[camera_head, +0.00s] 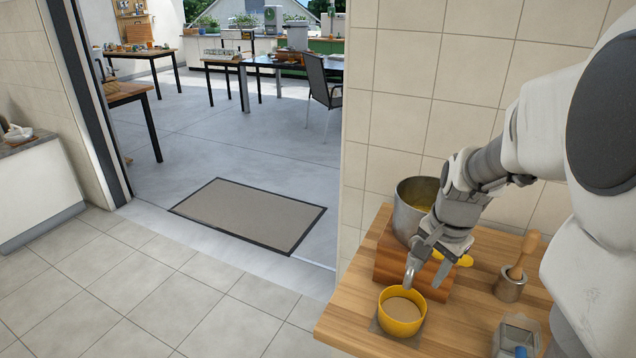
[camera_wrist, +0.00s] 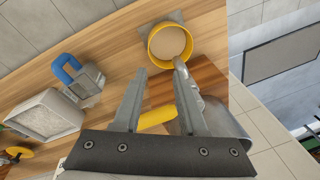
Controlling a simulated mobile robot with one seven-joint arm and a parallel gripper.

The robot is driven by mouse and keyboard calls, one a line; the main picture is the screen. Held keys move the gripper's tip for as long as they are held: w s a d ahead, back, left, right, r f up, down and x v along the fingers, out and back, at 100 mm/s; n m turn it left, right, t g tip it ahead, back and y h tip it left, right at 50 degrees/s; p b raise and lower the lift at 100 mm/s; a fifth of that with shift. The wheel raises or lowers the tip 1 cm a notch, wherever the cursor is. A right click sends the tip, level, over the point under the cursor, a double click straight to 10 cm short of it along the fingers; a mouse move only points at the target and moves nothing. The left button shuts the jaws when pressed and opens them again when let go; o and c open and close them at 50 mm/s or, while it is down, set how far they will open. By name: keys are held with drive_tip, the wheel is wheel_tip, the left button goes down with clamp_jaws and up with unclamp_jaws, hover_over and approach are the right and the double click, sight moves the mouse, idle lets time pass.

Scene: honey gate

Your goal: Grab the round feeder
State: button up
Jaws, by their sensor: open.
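The round feeder is a shallow yellow ring-walled dish (camera_head: 401,328) with a beige inside. It sits on a small grey square plate near the front edge of the wooden counter. In the wrist view the feeder (camera_wrist: 154,50) lies just beyond the fingertips, upper middle. My gripper (camera_head: 426,276) is open and empty, pointing down above the feeder's back edge; it also shows in the wrist view (camera_wrist: 160,70). The feeder is not between the fingers. Whether a fingertip touches its rim I cannot tell.
A doorway with a mat (camera_head: 250,213) opens left.

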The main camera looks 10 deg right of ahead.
drive_tip(key=b, duration=0.2)
hover_over(418, 320)
drive_tip(key=a, duration=0.1)
drive_tip(key=shift+m, duration=0.3)
drive_tip(key=f, duration=1.3)
drive_tip(key=shift+s+a+f, duration=0.1)
drive_tip(key=shift+s+f, duration=0.15)
drive_tip(key=shift+s, duration=0.05)
drive_tip(key=shift+w+d+f+b, duration=0.1)
drive_tip(key=shift+d+f+b, duration=0.05)
drive_tip(key=shift+f, duration=0.75)
drive_tip(key=shift+w+d+f+b, duration=0.1)
drive_tip(key=shift+d+f+b, duration=0.1)
drive_tip(key=shift+f, duration=0.65)
drive_tip(key=shift+w+d+f+b, duration=0.1)
drive_tip(key=shift+d+f+b, duration=0.05)
drive_tip(key=shift+f, duration=0.75)
clamp_jaws()
